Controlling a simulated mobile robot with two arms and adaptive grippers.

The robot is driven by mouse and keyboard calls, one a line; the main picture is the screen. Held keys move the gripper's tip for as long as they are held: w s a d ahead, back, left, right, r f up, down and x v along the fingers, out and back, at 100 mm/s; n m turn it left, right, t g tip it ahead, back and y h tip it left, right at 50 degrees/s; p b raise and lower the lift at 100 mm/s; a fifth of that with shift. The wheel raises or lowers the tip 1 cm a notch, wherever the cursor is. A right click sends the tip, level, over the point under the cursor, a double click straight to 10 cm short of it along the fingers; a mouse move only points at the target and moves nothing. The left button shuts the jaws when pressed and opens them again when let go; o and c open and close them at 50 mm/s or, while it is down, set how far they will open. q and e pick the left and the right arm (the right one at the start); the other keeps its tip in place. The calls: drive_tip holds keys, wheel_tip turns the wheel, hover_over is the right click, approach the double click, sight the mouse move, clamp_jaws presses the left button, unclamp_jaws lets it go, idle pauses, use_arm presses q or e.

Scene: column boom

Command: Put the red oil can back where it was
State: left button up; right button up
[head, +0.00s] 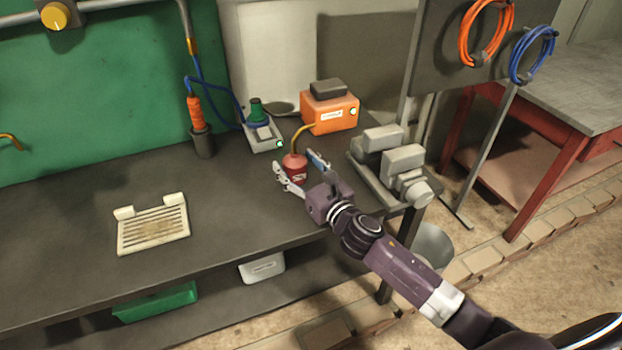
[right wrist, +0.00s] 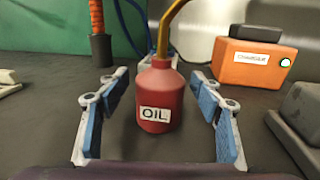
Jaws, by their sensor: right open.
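The red oil can (head: 295,168) stands upright on the dark workbench, its thin brass spout rising and curving to the right. In the right wrist view the can (right wrist: 160,98) shows its white OIL label, centred between the fingers. My right gripper (head: 304,170) is open, with one finger on each side of the can. In the right wrist view both blue-padded fingers (right wrist: 160,125) stand apart from the can, with a gap on each side. My left gripper is not in view.
Behind the can are an orange charger box (head: 330,112) and a grey tray with a green-topped item (head: 262,132). A grey bench grinder (head: 393,165) stands close on the right. A cream slotted rack (head: 152,224) lies to the left, with clear bench between.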

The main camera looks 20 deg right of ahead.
drive_tip(key=s, duration=0.3)
drive_tip(key=s+d+b, duration=0.1)
drive_tip(key=s, duration=0.3)
drive_tip(key=s+d, duration=0.1)
drive_tip(key=s, duration=0.2)
drive_tip(key=shift+s+r, duration=0.1)
drive_tip(key=shift+s, duration=0.15)
drive_tip(key=shift+d, duration=0.15)
idle(0.8)
